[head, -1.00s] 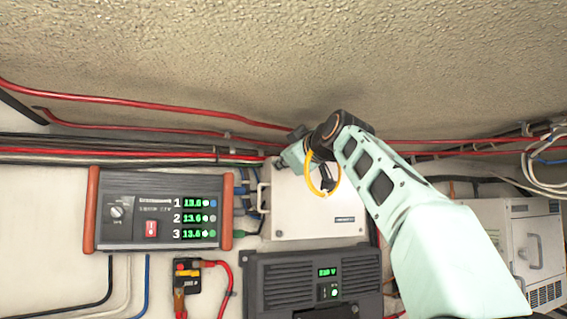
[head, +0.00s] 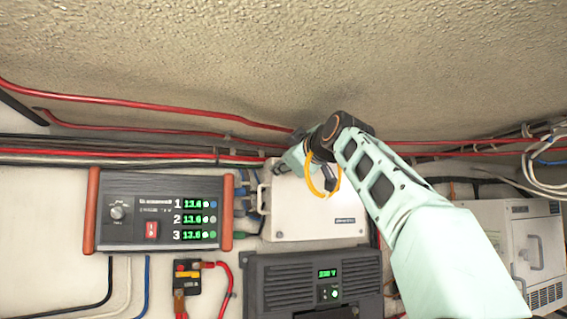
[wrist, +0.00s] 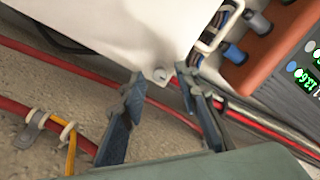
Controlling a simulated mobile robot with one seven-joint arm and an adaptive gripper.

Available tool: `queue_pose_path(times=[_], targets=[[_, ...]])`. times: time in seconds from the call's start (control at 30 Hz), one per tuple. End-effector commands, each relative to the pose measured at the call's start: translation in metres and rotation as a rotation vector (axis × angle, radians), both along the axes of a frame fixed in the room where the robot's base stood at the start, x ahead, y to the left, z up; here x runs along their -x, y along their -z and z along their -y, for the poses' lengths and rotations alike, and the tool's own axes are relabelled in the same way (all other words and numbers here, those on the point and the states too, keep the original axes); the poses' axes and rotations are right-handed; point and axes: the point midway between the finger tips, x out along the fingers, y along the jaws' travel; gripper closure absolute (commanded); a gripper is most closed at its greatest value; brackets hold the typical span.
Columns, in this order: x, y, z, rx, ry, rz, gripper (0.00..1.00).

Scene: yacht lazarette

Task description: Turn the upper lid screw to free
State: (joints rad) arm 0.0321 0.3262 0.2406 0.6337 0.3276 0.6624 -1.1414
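The white box (head: 315,212) is mounted on the wall below the red cables. In the wrist view its pale lid (wrist: 125,30) fills the upper left, and a small round screw (wrist: 160,74) sits at the lid's near corner. My gripper (wrist: 160,76) is open, with one dark finger on each side of the screw. Gaps show between the screw and both fingertips, and I cannot tell their depth. In the head view my gripper and wrist are at the box's upper edge and hide the screw.
Red cables (head: 150,101) run along the wall beside my arm. A grey power unit (head: 290,285) is below the box, and a display panel (head: 155,210) is to its left. A white handle (wrist: 212,38) sticks out near the box. A white cabinet (head: 520,235) stands at right.

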Motion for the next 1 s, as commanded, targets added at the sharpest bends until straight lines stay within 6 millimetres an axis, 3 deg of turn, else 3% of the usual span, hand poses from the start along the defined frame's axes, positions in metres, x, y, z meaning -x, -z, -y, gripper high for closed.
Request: queue_pose_path(times=[0.47,1.0], targets=[[0.010,-0.002,0.006,-0.002,0.001,0.001,0.70],[0.078,-0.001,0.033,0.001,0.004,0.001,0.70]])
